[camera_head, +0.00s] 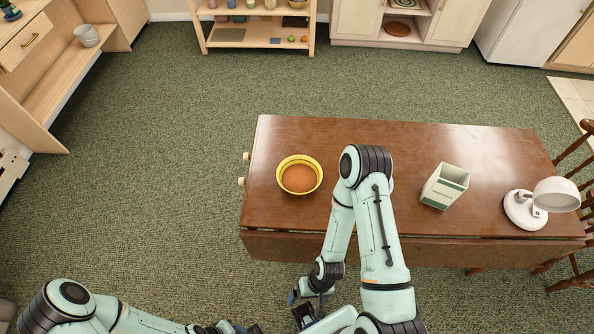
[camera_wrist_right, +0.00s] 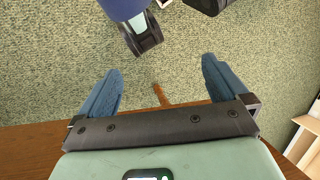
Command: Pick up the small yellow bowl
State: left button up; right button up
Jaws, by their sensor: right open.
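The small yellow bowl (camera_head: 289,189) stands upright on the left part of the brown wooden table (camera_head: 420,145); its inside looks orange-brown. My right gripper (camera_head: 308,298) is below the table's front edge, apart from the bowl and toward my body. In the right wrist view my right gripper (camera_wrist_right: 160,85) has its two blue fingers wide apart, with nothing between them but carpet and a bit of brown wood behind. The bowl does not show there. My left gripper (camera_head: 238,327) is only partly in view at the bottom edge, and its jaws cannot be made out.
A box (camera_head: 445,186), pale with a green band, and a white lamp (camera_head: 535,205) stand right of my right arm on the table. The table around the bowl is clear. Chairs (camera_head: 580,270) stand at the right; shelves (camera_head: 258,22) are at the back.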

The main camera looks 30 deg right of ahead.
aim_at(298, 174)
jog(key=j+z, duration=0.4)
jog(key=j, duration=0.2)
jog(key=k+j+z, duration=0.15)
jog(key=j+z, duration=0.25)
jog(key=u, duration=0.2)
